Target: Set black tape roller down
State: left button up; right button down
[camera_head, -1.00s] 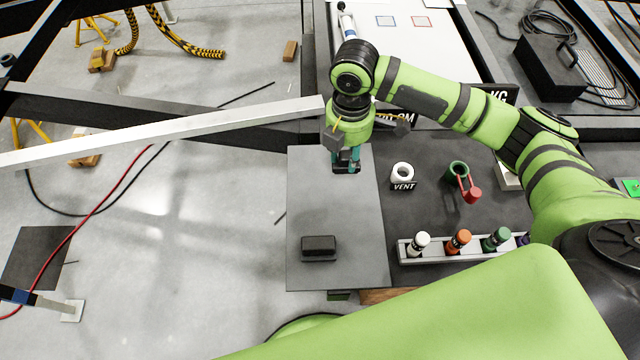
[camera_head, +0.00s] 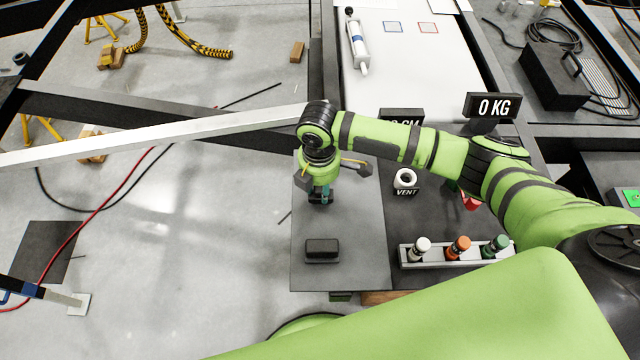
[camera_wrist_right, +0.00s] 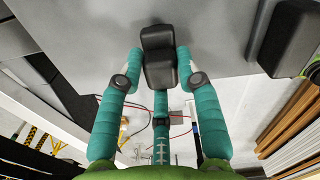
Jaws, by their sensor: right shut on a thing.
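My right gripper (camera_head: 320,199) hangs over the upper part of the grey plate (camera_head: 350,222) in the head view. In the right wrist view its teal fingers (camera_wrist_right: 159,62) are shut on a dark, rounded two-part piece, which I take as the black tape roller (camera_wrist_right: 160,45). The roller is mostly hidden by the gripper in the head view. In the wrist view it is close to the grey surface; I cannot tell whether it touches. My left gripper is not in view.
A black block (camera_head: 322,249) sits on the near part of the plate. To the right are a white ring labelled VENT (camera_head: 405,178) and a rack (camera_head: 410,259) of capped bottles. A pale beam (camera_head: 160,133) runs left of my right arm. Bare plate lies between gripper and block.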

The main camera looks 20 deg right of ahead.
aim_at(319, 188)
jog(key=c, duration=0.8)
grip_release()
jog(key=shift+f, duration=0.1)
jog(key=shift+c, duration=0.2)
notch_tip(319, 188, up, 12)
jog(key=b, duration=0.1)
jog(key=shift+r, duration=0.2)
jog(key=shift+f, duration=0.1)
